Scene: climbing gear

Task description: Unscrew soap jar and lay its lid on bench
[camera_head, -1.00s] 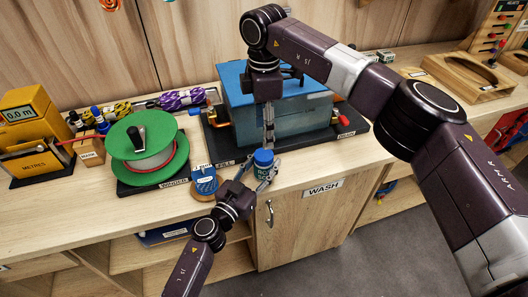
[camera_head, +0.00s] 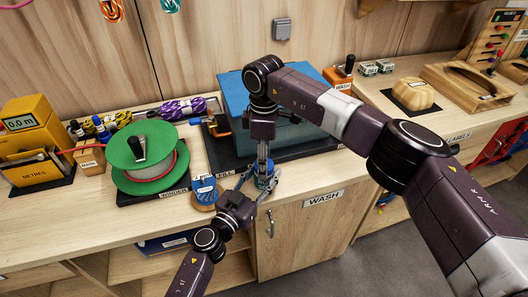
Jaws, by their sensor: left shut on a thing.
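The soap jar (camera_head: 264,182) is a small upright jar with a blue body, at the front edge of the bench. My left gripper (camera_head: 262,189) comes in from below and is shut around the jar's body. My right gripper (camera_head: 263,164) points straight down from above, its fingers at the jar's top. The fingers cover the lid, so I cannot tell whether they grip it. The bare bench top (camera_head: 95,212) runs to the left.
The blue wash tank (camera_head: 237,92) stands behind the jar on a dark tray. A green rope winder (camera_head: 130,160) and a round blue-topped brush (camera_head: 204,190) stand to the left.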

